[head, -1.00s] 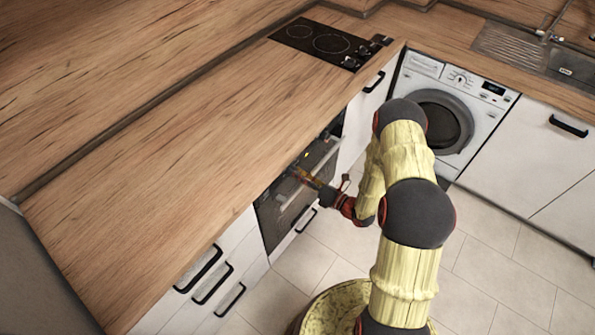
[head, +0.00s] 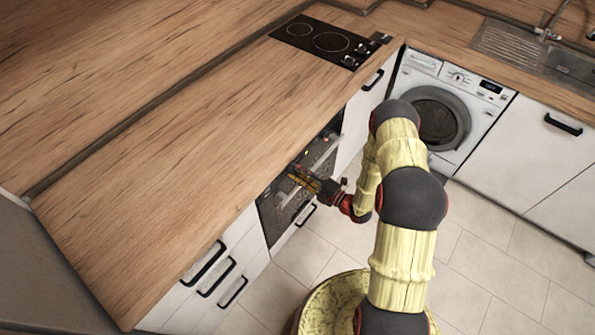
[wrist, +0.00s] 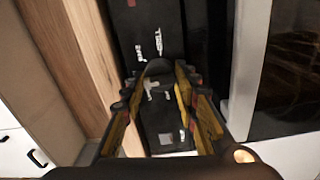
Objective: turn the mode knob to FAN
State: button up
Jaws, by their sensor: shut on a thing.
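The oven (head: 290,212) is built in under the wooden worktop, with a black control panel (wrist: 150,22) that carries small white labels, too blurred to read. The mode knob (wrist: 158,68) is a dark round knob on this panel, between my fingertips in the wrist view. My gripper (wrist: 160,82) is shut on it, one yellow-and-black finger on each side. In the head view my gripper (head: 303,178) reaches the top of the oven front, and the knob is hidden there. I cannot tell which label the knob points to.
The worktop edge (wrist: 92,60) runs close beside the panel. The oven door's pale handle (wrist: 245,70) is on the other side. Drawers with black handles (head: 210,280) are to the left, a washing machine (head: 445,110) to the right. The tiled floor is clear.

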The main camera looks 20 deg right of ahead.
jog(key=shift+m, duration=0.3)
jog(key=o, duration=1)
jog(key=shift+d, duration=0.1)
jog(key=shift+o, duration=0.8)
jog(key=shift+s, duration=0.1)
jog(key=v, duration=1.1)
jog(key=shift+s+d, duration=0.25)
jog(key=shift+s, duration=0.05)
